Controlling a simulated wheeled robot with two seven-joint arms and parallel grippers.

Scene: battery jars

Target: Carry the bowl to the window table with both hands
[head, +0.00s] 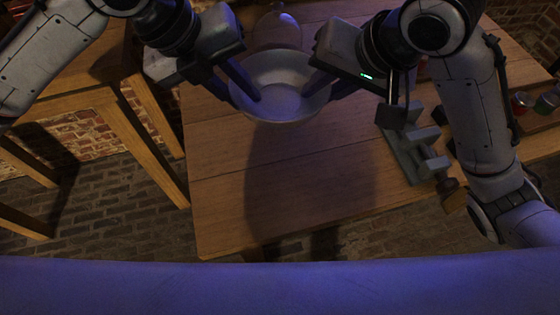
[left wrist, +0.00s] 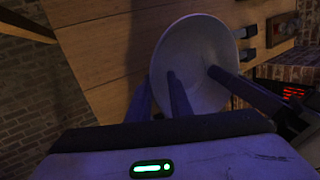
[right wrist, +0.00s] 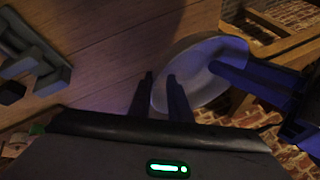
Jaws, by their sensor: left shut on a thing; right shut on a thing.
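A pale round bowl (head: 280,108) is upright between my two grippers in the head view, over the wooden table (head: 225,215). Its shadow falls on the tabletop in front of it, and it appears held above the surface. My left gripper (head: 245,92) is shut on the bowl's left rim, one finger inside and one outside. My right gripper (head: 322,88) is shut on the right rim in the same way. The bowl also shows in the left wrist view (left wrist: 205,50) and in the right wrist view (right wrist: 200,90). I cannot tell which table is the window table.
A round brownish vessel (head: 278,30) stands behind the bowl. A grey rack-like fixture (head: 405,155) is on the table's right part. Small jars (head: 519,102) stand at the far right. Another wooden table (head: 75,100) is at the left, with a gap of brick floor between.

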